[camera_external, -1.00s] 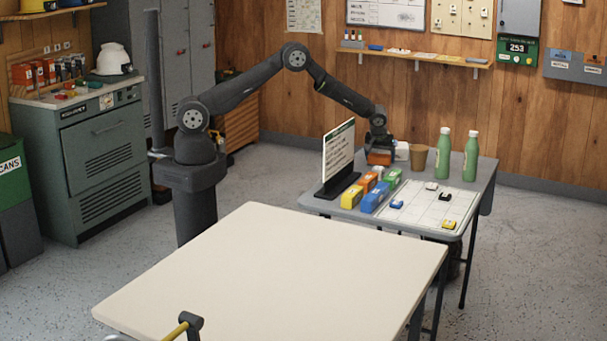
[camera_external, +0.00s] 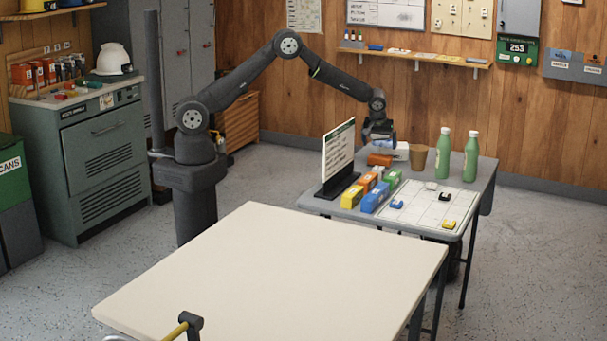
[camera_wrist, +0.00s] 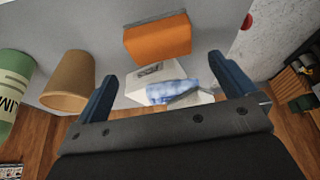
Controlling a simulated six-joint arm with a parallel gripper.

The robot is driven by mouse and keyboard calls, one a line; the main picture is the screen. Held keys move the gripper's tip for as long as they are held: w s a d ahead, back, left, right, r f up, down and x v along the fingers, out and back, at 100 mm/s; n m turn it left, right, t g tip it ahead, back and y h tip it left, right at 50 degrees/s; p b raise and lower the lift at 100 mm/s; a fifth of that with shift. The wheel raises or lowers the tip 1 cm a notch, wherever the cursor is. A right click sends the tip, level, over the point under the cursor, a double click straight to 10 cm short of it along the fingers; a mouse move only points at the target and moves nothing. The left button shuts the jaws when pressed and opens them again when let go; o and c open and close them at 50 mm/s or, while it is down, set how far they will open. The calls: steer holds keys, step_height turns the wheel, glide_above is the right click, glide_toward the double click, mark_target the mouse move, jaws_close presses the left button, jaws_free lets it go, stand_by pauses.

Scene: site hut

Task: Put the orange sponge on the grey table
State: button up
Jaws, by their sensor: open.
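The orange sponge (camera_external: 380,159) lies on the grey table (camera_external: 455,187), near its back edge, to the right of the upright sign. In the wrist view the sponge (camera_wrist: 157,38) is a plain orange block on the grey top (camera_wrist: 75,50), beyond the fingertips and touched by neither finger. My gripper (camera_external: 379,136) is above the back of the table, just over the sponge. In the wrist view my gripper (camera_wrist: 165,72) has its two blue fingers wide apart with nothing held between them.
A white tissue box (camera_wrist: 150,80) shows between the fingers, below them. A brown cup (camera_external: 418,157) and two green bottles (camera_external: 443,155) stand to the right. A sign (camera_external: 338,155) and several coloured boxes (camera_external: 375,196) are to the left. The cream table (camera_external: 270,275) is bare.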

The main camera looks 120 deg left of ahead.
mark_target(381, 156)
steer(key=v, duration=0.4)
steer(key=shift+r, duration=0.15)
steer(key=x, duration=1.1)
steer(key=shift+f, duration=0.35)
steer(key=shift+a+r, duration=0.1)
steer(key=shift+a, duration=0.05)
steer(key=shift+r, duration=1.7)
steer(key=shift+f, duration=0.1)
